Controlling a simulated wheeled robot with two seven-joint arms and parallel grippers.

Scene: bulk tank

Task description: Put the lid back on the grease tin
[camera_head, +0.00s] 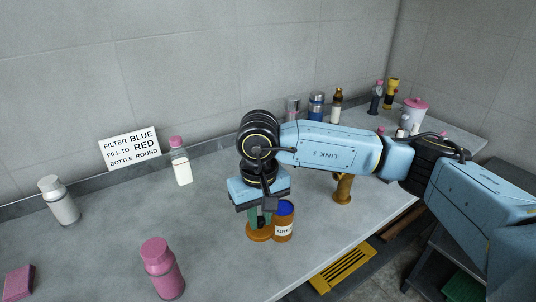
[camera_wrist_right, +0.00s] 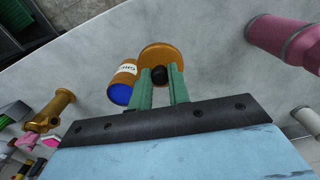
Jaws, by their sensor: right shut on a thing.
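The grease tin (camera_head: 284,228) is a small orange-brown can with a white label and a blue top face. It stands upright and uncovered on the grey counter; it also shows in the right wrist view (camera_wrist_right: 122,78). The lid (camera_head: 257,235) is a flat orange disc with a black knob, just left of the tin in the head view. My right gripper (camera_head: 262,219) points down with its green fingers shut on the knob of the lid (camera_wrist_right: 158,54). I cannot tell whether the lid still touches the counter. My left gripper is not in view.
A pink bottle (camera_head: 163,270) stands at the front, and a pink-capped bottle (camera_head: 181,162) and a white bottle (camera_head: 59,201) stand to the left. A brass-coloured fitting (camera_head: 343,188) stands right of the tin. The counter's front edge (camera_head: 345,257) is near. The counter's middle left is clear.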

